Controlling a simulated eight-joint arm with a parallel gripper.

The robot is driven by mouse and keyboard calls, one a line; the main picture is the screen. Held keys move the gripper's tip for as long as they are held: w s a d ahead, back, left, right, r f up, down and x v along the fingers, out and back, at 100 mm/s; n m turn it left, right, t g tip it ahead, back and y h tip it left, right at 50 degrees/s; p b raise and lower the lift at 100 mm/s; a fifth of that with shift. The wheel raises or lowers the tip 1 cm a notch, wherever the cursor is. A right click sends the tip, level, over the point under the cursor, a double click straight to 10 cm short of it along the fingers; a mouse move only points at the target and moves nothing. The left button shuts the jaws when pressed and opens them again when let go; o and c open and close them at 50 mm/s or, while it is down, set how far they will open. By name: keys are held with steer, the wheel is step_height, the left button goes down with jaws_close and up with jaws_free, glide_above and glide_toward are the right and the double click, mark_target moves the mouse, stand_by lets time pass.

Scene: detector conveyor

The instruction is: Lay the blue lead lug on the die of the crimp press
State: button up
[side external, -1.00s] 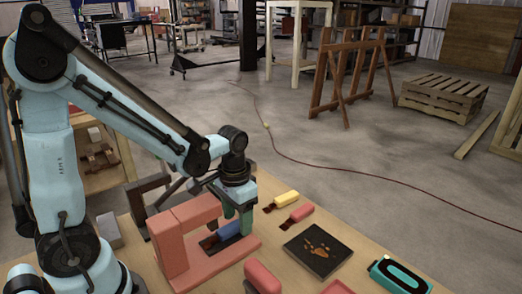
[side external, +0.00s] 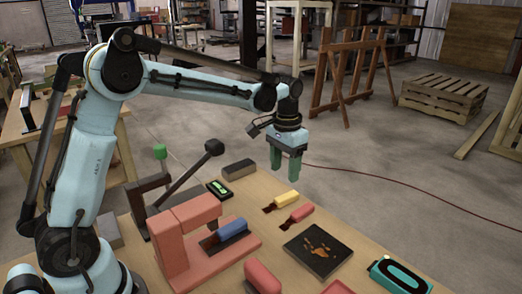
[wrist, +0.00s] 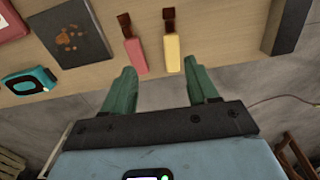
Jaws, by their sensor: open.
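The blue lead lug (side external: 233,229) lies in the pinkish-red crimp press (side external: 180,222), beside its upright frame and over its base. Its dark brown end points left, under the press head. The die is mostly hidden, so I cannot tell how exactly the lug sits on it. My gripper (side external: 285,168) is open and empty, raised behind the press and apart from the lug. In the wrist view my gripper (wrist: 160,82) shows its two green fingers spread with nothing between them. The blue lug and press are not in the wrist view.
A yellow lug (side external: 286,198) and a red lug (side external: 302,212) lie right of the press. Near them are a dark stained plate (side external: 318,250) and a teal tape measure (side external: 399,275). A lever tool (side external: 185,183), small display device (side external: 219,188) and dark block (side external: 238,168) stand behind.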

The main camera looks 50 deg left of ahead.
glide_above(265, 187)
steer(key=f, duration=0.6)
steer(key=shift+d+f, duration=0.2)
steer(key=shift+f, duration=0.15)
step_height(265, 187, down, 4)
steer(key=shift+a+r, duration=0.1)
steer(key=shift+a, duration=0.05)
step_height(265, 187, up, 20)
steer(key=s+d+r+t, duration=0.2)
steer(key=s+d+t, duration=0.2)
steer(key=s+d, duration=0.45)
steer(key=s+d+f+t, duration=0.3)
steer(key=s+f, duration=0.5)
steer(key=s, duration=0.3)
steer(key=shift+s+d+f, duration=0.2)
steer(key=shift+d+f, duration=0.2)
steer(key=shift+d, duration=0.4)
